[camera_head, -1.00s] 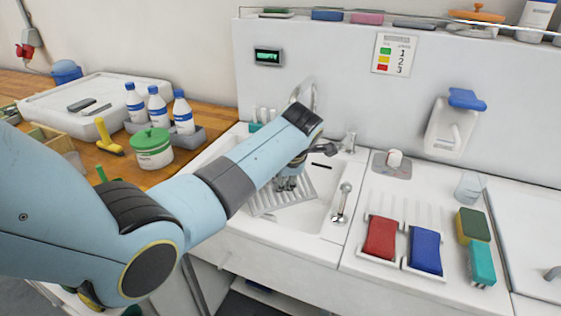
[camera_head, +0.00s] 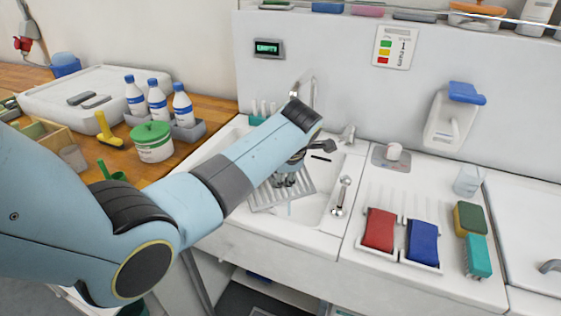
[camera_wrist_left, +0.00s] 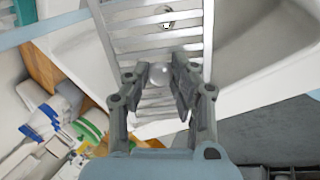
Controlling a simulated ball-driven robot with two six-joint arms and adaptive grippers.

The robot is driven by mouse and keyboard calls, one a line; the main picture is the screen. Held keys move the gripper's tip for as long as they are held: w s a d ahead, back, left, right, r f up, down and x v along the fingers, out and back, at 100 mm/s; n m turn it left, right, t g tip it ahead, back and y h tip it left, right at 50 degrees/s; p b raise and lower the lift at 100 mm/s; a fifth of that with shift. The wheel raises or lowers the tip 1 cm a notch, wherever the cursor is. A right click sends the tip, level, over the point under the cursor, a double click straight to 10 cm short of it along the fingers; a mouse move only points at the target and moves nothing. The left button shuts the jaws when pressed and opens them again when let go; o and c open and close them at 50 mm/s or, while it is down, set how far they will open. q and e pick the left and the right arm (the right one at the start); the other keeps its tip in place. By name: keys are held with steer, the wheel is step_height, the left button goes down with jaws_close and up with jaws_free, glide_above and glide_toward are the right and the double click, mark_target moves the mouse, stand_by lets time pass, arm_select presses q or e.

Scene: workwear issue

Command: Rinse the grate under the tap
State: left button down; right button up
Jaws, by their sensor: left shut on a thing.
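The grate (camera_head: 264,199), a pale rack of parallel slats, is held tilted over the white sink basin (camera_head: 318,205). It also fills the upper middle of the left wrist view (camera_wrist_left: 150,45). My left gripper (camera_head: 286,181) is shut on the grate, its fingers (camera_wrist_left: 161,88) at the slats in the wrist view. The tap (camera_head: 309,87) rises at the back wall, partly hidden behind my left arm; its outlet is hidden. A thin pale-blue streak (camera_head: 290,208) shows just below the grate, perhaps water. My right gripper is out of view.
A tap lever (camera_head: 347,133) stands behind the basin. A small metal fitting (camera_head: 341,196) lies at its right side. Red (camera_head: 379,230) and blue (camera_head: 423,242) blocks sit on the right counter. White bottles (camera_head: 158,107) and a green-lidded tub (camera_head: 152,142) stand left.

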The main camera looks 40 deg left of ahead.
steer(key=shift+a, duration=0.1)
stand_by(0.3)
arm_select(q)
steer(key=shift+r, duration=0.2)
steer(key=s+r+p, duration=0.1)
steer(key=p, duration=0.1)
steer(key=s+d+r+p, duration=0.1)
steer(key=s+p, duration=0.1)
steer(key=shift+d+r, duration=0.1)
steer(key=shift+r, duration=0.25)
steer(key=shift+s+d+r, duration=0.3)
steer(key=shift+s, duration=0.3)
steer(key=shift+s+r, duration=0.2)
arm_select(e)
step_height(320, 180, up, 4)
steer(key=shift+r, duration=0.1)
